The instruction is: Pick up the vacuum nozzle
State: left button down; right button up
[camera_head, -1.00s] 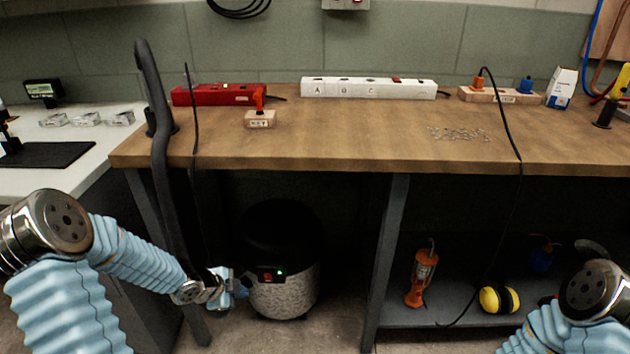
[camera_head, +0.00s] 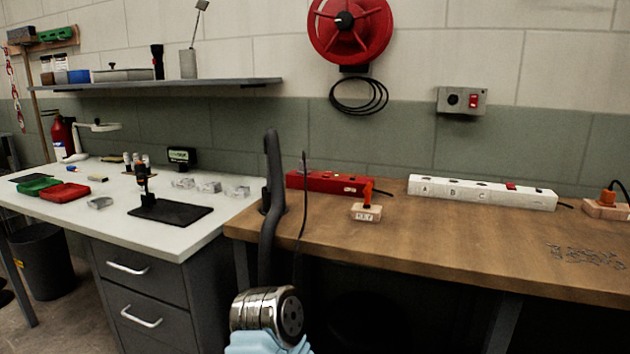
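The vacuum's thick black hose (camera_head: 269,240) stands at the left end of the wooden bench. Its curved upper end (camera_head: 272,150), which looks like the nozzle end, rises upright above the bench top beside a dark holder. I cannot clearly tell where hose ends and nozzle begins. The lower hose passes down behind a silver joint of my arm at the bottom of the picture. The vacuum's body is barely discernible in the dark under the bench. Neither of my grippers is in the picture.
The wooden bench (camera_head: 450,235) holds a red power strip (camera_head: 325,182), an orange-handled key block (camera_head: 367,212), a white power strip (camera_head: 480,192) and loose small metal parts (camera_head: 585,256). A thin black cable (camera_head: 303,220) hangs close beside the hose. A white counter (camera_head: 200,235) with drawers adjoins on the left.

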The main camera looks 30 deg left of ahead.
aim_at(268, 182)
jog(key=u, duration=1.25)
